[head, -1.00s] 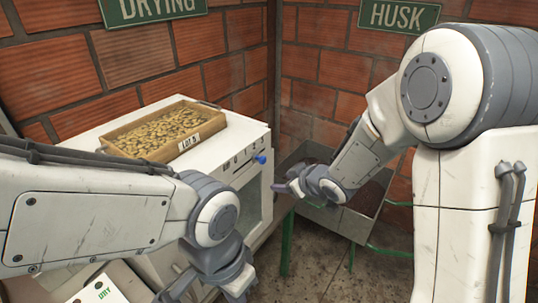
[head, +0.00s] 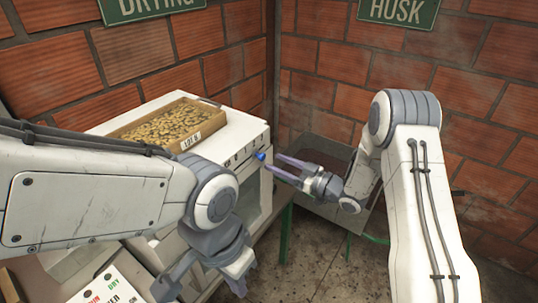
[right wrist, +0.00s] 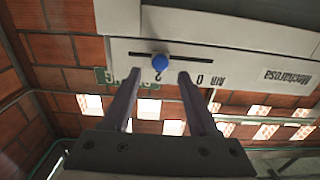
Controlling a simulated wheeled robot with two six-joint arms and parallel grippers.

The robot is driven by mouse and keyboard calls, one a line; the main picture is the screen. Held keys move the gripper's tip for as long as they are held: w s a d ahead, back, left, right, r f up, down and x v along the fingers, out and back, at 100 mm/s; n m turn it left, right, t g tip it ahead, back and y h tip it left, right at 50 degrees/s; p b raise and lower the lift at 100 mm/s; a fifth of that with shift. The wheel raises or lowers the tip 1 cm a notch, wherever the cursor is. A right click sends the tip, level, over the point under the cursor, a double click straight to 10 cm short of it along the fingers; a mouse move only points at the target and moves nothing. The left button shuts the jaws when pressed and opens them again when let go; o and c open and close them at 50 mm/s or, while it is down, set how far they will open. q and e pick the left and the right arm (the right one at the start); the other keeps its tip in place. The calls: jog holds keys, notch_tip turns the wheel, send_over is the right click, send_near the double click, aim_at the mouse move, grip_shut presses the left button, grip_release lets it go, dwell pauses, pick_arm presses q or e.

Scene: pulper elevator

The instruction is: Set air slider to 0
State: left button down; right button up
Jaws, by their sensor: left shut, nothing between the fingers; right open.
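The air slider's blue knob (head: 260,155) sticks out of the upper front of the white machine (head: 218,160). In the right wrist view, the blue knob (right wrist: 160,62) sits in a dark horizontal slot, by an upside-down mark that looks like a 2. A 0 mark (right wrist: 200,78) and the word Air lie to its right there. My right gripper (head: 277,165) is open, its fingers pointing at the knob. In the wrist view the fingertips (right wrist: 159,75) lie either side of the knob's line, seemingly just short of it. My left gripper (head: 238,278) is shut and empty, low before the machine.
A wooden tray of beans (head: 165,126) labelled Lot sits on the machine. A metal bin (head: 318,205) on green legs stands right of the machine, behind my right gripper. A card with coloured lettering (head: 108,288) lies at lower left. Brick walls close the corner.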

aim_at(264, 157)
jog(key=shift+p+x, duration=0.45)
jog(key=shift+x, duration=1.4)
grip_shut()
